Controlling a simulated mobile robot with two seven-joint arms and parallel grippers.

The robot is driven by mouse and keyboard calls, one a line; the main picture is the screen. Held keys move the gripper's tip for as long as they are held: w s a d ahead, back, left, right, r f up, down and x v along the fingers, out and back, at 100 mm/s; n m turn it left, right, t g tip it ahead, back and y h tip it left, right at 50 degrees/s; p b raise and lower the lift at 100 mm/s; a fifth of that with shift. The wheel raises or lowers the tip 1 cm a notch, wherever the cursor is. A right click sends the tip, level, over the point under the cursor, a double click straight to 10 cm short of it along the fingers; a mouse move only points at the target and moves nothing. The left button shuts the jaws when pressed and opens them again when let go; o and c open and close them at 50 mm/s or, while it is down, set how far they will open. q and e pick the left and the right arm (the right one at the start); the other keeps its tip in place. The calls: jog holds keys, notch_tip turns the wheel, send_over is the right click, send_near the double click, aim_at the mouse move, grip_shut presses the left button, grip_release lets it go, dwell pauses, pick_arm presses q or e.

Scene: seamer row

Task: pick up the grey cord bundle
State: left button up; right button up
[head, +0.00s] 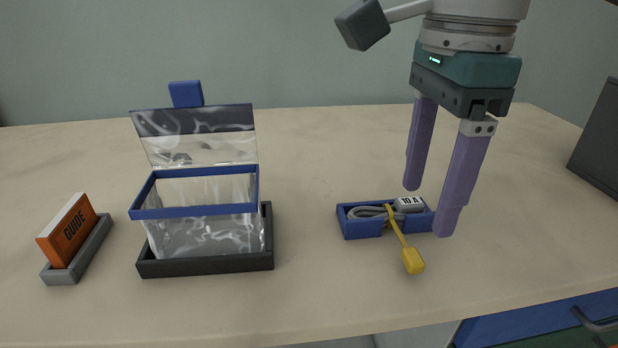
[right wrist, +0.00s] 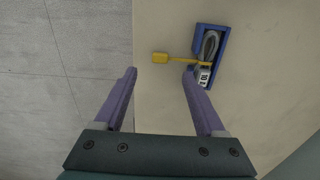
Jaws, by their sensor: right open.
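The grey cord bundle (head: 372,213) lies in a small blue tray (head: 362,230) at the middle right of the table. A grey block marked "10 A" (head: 410,203) sits at its right end, and a yellow strap with a tab (head: 413,261) crosses it and hangs over the tray's front. In the right wrist view the cord bundle (right wrist: 209,47) lies beyond the right fingertip. My right gripper (head: 428,210) is open and empty, its purple fingers at the tray's right end. Whether a finger touches the tray I cannot tell. My left gripper is not in view.
A clear pouch with a blue rim (head: 195,212) stands open in a black tray (head: 207,266) to the left. An orange guide booklet (head: 68,232) stands in a grey holder (head: 62,276) at far left. A dark panel (head: 598,140) stands at the right edge. The table between is clear.

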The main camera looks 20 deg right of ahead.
aim_at(414, 255)
notch_tip(414, 255, down, 3)
jog(key=shift+f, duration=0.1)
jog(key=f, duration=0.5)
jog(key=shift+d, duration=0.2)
jog(key=shift+c, duration=0.4)
grip_shut()
jog(key=shift+r, duration=0.1)
